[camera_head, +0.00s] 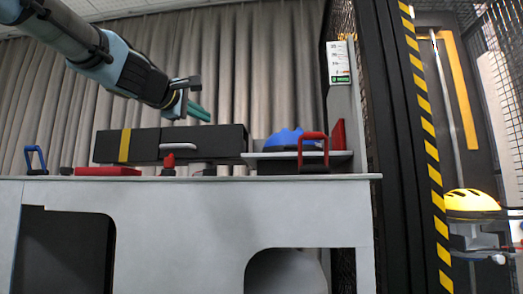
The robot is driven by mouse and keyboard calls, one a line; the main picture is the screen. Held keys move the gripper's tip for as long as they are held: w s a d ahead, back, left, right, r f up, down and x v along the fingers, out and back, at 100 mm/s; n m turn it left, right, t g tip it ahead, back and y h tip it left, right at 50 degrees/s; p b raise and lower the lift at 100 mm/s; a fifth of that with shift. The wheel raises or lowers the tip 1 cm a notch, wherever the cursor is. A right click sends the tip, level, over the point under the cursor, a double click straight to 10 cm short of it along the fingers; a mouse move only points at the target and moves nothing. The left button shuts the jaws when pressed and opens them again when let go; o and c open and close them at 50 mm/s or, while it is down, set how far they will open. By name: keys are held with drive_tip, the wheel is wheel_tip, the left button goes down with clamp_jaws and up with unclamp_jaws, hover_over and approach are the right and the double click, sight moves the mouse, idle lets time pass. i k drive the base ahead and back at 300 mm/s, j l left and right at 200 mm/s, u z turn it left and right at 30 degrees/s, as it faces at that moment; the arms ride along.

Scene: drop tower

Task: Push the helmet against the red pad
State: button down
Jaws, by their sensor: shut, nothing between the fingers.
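A yellow helmet (472,200) with a dark lower rim sits inside the cage at the right, on a grey support. A blue rounded, bumpy object (285,138) lies on a raised plate on the table; I cannot tell whether it is also a helmet. A red upright pad-like piece (338,135) stands at the right end of that plate, to the right of the blue object. A flat red block (108,171) lies on the table at the left. My gripper (199,113) is shut and empty, its teal fingers in the air above the black case, apart from everything.
The white table (190,225) carries a long black case (220,141) with a yellow band, a blue handle (35,160), small dark and red parts, and a red handle (312,142) before the blue object. A black post with yellow stripes (430,150) separates table and cage.

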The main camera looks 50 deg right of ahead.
sight(286, 141)
drive_tip(key=i+l, duration=0.1)
drive_tip(key=l, duration=0.35)
drive_tip(key=i+l, duration=0.1)
drive_tip(key=l, duration=0.75)
drive_tip(key=i, duration=0.05)
